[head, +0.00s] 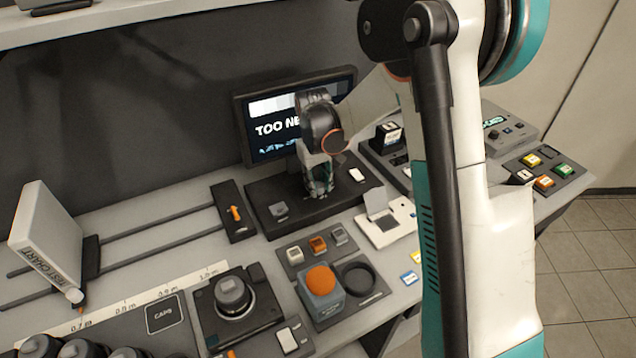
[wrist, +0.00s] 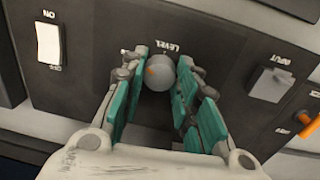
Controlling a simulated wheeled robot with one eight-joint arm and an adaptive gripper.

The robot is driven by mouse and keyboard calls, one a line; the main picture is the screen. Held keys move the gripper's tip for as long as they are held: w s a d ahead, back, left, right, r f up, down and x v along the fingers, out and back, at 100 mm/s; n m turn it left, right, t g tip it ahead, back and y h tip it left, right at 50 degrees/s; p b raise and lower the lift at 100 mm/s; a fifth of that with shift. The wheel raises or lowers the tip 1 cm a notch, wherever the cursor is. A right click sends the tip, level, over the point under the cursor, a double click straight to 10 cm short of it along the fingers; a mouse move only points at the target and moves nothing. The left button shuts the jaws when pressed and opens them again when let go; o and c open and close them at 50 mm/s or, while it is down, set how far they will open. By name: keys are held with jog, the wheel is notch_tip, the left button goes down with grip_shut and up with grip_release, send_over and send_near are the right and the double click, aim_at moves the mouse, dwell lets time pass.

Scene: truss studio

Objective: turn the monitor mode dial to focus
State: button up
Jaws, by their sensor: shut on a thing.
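The monitor (head: 250,125) stands at the back of the desk, with "TOO NE" readable on its screen and the rest covered by my arm. A dark control base (head: 262,200) lies in front of it. My gripper (head: 320,188) points down over this base. In the wrist view my gripper (wrist: 160,80) is shut on a round grey dial (wrist: 158,71), its teal fingers on either side. The dial has an orange mark on its left side, and the word LEVEL shows upside down beyond it. I see no FOCUS label.
A white ON/OFF switch (wrist: 49,44) is left of the dial in the wrist view, and a grey INPUT control (wrist: 271,84) is right. An orange lever (head: 235,213) is on the slider rail. An orange-topped button (head: 321,280) and a black knob (head: 232,293) stand nearer.

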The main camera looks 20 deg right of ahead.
jog(key=shift+n, duration=1)
jog(key=o, duration=1.1)
jog(key=shift+r, duration=0.1)
jog(key=r, duration=1.1)
jog(key=shift+s+a+r, duration=0.15)
jog(key=shift+a+r, duration=0.15)
jog(key=shift+r, duration=0.05)
jog(key=shift+s+r, duration=0.1)
